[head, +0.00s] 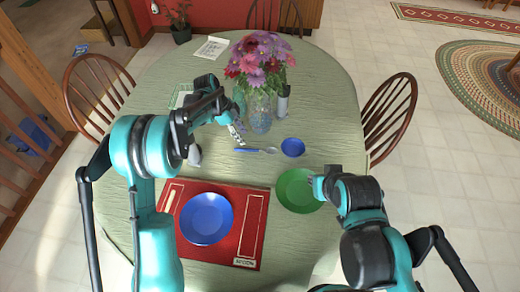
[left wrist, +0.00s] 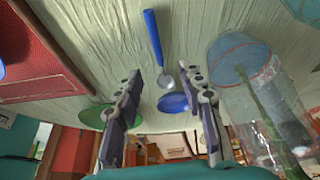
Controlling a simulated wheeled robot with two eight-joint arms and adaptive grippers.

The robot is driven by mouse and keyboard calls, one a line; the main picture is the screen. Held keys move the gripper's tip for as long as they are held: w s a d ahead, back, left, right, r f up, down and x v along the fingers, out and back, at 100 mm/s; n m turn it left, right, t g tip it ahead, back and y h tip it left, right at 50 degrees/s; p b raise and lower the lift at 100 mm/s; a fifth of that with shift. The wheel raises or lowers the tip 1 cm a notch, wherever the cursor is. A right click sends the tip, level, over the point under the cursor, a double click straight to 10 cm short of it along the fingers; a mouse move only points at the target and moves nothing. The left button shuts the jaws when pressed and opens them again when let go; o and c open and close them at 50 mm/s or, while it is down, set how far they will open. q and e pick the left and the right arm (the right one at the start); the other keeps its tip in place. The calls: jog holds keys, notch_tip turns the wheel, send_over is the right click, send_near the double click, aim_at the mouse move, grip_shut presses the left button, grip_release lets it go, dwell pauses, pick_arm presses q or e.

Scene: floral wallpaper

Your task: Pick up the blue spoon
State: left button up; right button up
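The blue spoon (head: 246,150) lies on the table between the vase and the red placemat, its blue handle to the left and its metal bowl to the right. It also shows in the left wrist view (left wrist: 154,40), handle up and bowl toward the gap between my fingers. My left gripper (head: 238,136) is just behind the handle in the head view; its fingers are apart and empty in the left wrist view (left wrist: 162,78). The spoon appears clear of both fingers. My right gripper (head: 316,184) is by the right rim of the green plate; its fingers are too small to judge.
A blue bowl (head: 293,147) stands just right of the spoon. A glass vase (head: 261,112) with flowers and a shaker (head: 283,100) stand behind it. In front are a green plate (head: 297,192) and a red placemat (head: 252,215) with a blue plate (head: 207,219).

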aim_at(251, 149)
pick_arm(q)
jog(key=b+x, duration=0.1)
jog(key=x, duration=0.2)
jog(key=b+x, duration=0.2)
jog(key=x, duration=0.3)
jog(key=shift+s+f+b, duration=0.1)
jog(key=shift+f+b, duration=0.15)
jog(key=shift+b, duration=0.05)
jog(key=shift+r, duration=0.15)
grip_shut()
